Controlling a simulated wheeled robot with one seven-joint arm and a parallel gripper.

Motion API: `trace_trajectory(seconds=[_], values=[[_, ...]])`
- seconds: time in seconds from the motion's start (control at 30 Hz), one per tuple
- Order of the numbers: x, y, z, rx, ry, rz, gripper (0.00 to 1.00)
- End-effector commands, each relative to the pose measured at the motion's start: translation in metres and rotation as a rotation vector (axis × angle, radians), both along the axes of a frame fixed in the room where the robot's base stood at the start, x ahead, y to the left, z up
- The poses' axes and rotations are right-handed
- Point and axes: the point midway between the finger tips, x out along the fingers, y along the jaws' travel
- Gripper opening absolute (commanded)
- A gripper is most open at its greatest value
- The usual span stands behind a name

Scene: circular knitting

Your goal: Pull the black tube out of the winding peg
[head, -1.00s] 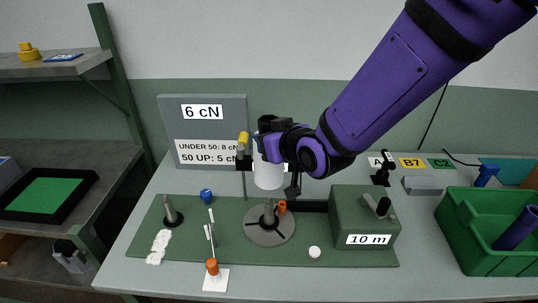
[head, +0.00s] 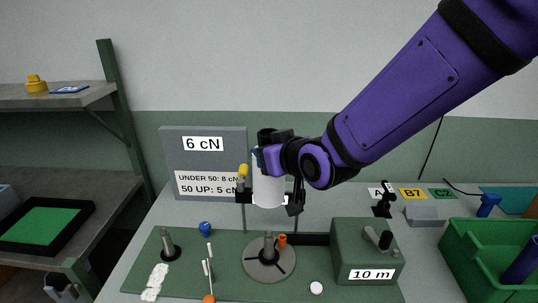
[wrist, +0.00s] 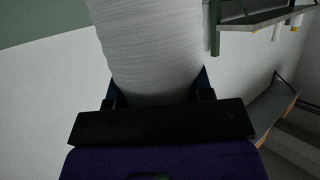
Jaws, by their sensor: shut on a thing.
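My gripper (head: 270,152) is shut on a white, yarn-wound package (head: 269,190), which hangs upright below it. In the wrist view the same package (wrist: 150,45) fills the space between the fingers, and its fine windings show. The dark winding peg (head: 269,245) stands upright on a grey round base (head: 262,270). The package is above the peg and apart from it, with a clear gap between them.
A second dark peg (head: 168,246) stands at the mat's left. A green box marked 10 m (head: 358,248), with a crank, is right of the winding peg. A "6 cN" sign (head: 203,160) stands behind. A green crate (head: 465,255) is at the far right.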

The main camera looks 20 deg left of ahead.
Motion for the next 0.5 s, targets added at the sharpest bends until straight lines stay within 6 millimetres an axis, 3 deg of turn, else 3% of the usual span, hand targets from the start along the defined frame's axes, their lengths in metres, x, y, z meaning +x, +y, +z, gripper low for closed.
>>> trace_trajectory(seconds=[0.5], values=[[0.000, 0.000, 0.029, 0.002, -0.002, 0.000, 0.23]])
